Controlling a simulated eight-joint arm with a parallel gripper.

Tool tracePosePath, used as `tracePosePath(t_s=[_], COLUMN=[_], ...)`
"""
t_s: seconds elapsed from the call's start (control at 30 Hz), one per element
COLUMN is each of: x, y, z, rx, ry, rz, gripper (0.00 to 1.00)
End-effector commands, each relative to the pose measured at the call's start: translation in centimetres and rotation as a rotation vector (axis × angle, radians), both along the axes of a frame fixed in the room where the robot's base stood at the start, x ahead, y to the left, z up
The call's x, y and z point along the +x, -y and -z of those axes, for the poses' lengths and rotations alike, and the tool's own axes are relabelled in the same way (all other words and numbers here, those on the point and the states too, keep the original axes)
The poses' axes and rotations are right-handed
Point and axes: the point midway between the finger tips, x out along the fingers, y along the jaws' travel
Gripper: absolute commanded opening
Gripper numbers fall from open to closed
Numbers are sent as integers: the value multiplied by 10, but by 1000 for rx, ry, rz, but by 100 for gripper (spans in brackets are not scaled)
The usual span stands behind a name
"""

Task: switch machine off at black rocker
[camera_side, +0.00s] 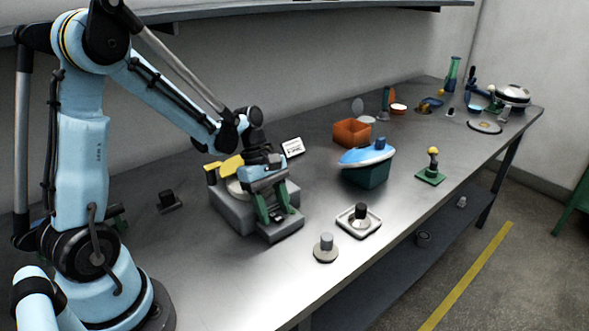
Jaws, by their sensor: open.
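A grey machine (232,208) with a round pale plate and yellow parts on top stands on the metal bench, close to my arm. My gripper (276,213) is over the front right part of this machine, pointing down. Its two green fingers are apart, with nothing visible between them. The fingertips are close above or at the machine's low front block (283,229); I cannot tell whether they touch it. I cannot make out the black rocker; my gripper hides part of the machine's front.
Right of the machine are a grey knob (325,248), a pale tray (368,219) with a dark-topped piece, a blue-topped green container (368,172) and an orange box (351,132). A black item (168,201) sits left. Bare bench lies between them.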

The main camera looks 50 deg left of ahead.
Motion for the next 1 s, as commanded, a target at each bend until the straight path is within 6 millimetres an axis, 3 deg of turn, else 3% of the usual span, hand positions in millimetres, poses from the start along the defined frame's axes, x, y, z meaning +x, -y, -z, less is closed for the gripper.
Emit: tracePosePath(t_s=[0.07,0.37,0.57,1.0], x=[0,0,0,-1], y=[0,0,2,12], z=[0,0,-1,-1], rx=[0,0,30,376], ry=[0,0,-1,-1], rz=[0,0,2,2], gripper=[46,0,0,0])
